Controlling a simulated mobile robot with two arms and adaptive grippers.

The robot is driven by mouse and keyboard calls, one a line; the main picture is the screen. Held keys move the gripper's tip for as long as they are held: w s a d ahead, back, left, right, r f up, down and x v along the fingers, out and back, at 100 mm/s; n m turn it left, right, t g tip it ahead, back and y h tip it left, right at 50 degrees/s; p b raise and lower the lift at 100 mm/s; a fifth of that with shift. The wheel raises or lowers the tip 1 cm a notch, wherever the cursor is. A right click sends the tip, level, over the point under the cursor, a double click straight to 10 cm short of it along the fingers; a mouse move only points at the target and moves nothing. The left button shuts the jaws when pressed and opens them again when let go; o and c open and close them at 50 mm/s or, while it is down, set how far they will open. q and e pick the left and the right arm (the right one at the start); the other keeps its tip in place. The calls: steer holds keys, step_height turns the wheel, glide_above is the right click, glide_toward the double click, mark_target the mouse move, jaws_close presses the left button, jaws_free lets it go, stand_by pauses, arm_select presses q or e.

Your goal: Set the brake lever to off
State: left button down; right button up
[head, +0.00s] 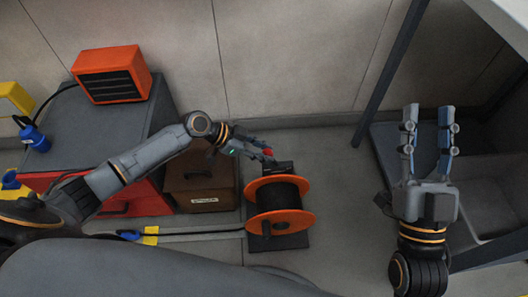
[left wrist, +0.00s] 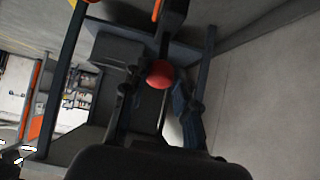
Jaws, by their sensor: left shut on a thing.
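The brake lever has a red knob (head: 268,152) at the back of the cable reel (head: 264,221), which has orange flanges and dark cable. My left gripper (head: 264,154) reaches in from the left and is shut on the lever at its knob. In the left wrist view, the red knob (left wrist: 159,74) shows between the two fingers of my left gripper (left wrist: 157,85). The lever's shaft is mostly hidden, and I cannot read any on or off mark. My right gripper (head: 428,125) is open and empty at the right, well apart from the reel.
A brown drawer box (head: 204,184) stands left of the reel. A grey-topped red cabinet (head: 85,130) carries an orange heater-like box (head: 112,75). A black cable runs along the floor to the reel. A dark-framed bench (head: 388,75) stands at right. Floor between reel and bench is clear.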

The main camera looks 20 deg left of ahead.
steer(key=shift+s+r, duration=0.25)
steer(key=shift+r, duration=0.05)
arm_select(q)
steer(key=c, duration=1)
jaws_free()
steer(key=v, duration=1.2)
